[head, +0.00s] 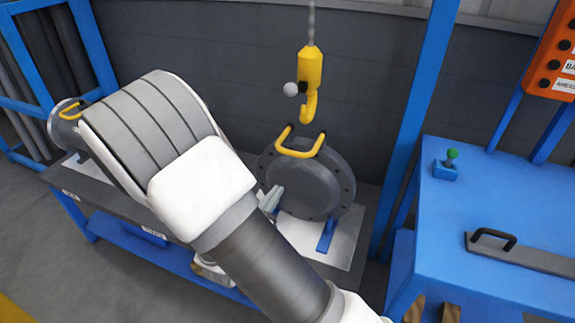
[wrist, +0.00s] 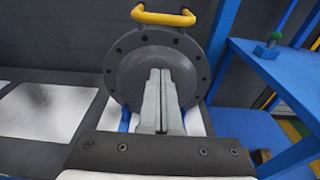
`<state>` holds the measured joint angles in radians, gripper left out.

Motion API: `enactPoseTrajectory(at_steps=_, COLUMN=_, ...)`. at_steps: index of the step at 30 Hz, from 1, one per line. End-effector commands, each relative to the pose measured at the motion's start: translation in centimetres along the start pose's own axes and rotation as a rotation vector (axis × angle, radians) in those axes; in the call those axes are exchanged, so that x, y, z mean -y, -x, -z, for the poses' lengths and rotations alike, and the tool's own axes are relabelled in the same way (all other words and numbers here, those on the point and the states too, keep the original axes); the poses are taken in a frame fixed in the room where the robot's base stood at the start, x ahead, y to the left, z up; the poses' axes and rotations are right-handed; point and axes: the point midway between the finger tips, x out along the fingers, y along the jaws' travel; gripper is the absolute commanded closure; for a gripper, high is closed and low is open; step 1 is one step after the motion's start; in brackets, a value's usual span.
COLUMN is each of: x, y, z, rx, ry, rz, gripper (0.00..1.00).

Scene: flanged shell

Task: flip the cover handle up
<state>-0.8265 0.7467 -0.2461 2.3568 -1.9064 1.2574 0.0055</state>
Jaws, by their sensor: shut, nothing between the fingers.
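The cover is a dark grey round flange (head: 312,188) with bolt holes around its rim, standing upright on a blue stand. Its yellow handle (head: 300,143) is at the top of the rim. In the wrist view the flange (wrist: 128,75) fills the middle and the handle (wrist: 163,16) stands at the top edge. My gripper (head: 272,196) is in front of the flange's lower left in the head view. In the wrist view the fingers (wrist: 160,75) are together and empty, below the handle and over the flange face. Whether they touch the face is unclear.
A yellow hook (head: 311,80) with a grey ball hangs above the handle. A second flange with a yellow handle (head: 70,111) is at the left. A blue bench (head: 500,210) with a green-knobbed lever (head: 451,158) stands right.

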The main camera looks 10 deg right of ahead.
Motion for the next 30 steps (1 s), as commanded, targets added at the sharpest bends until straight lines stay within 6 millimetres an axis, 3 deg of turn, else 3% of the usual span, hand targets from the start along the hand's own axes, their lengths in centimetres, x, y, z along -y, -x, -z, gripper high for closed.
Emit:
enactPoseTrajectory(at_steps=5, x=0.0, y=-0.1, z=0.0, rx=-0.001, ry=0.0, rz=0.001, gripper=1.0)
enactPoseTrajectory(at_steps=10, x=0.1, y=-1.5, z=0.0, rx=0.0, ry=0.0, rz=0.005, gripper=1.0)
enactPoseTrajectory(at_steps=23, x=0.1, y=-10.4, z=0.1, rx=0.001, ry=0.0, rz=0.005, gripper=1.0)
enactPoseTrajectory(at_steps=25, x=-0.1, y=-9.6, z=-1.4, rx=0.001, ry=-0.003, rz=-0.001, gripper=1.0)
enactPoseTrajectory(at_steps=30, x=-0.1, y=-9.0, z=-3.1, rx=-0.001, ry=0.0, rz=0.0, gripper=1.0)
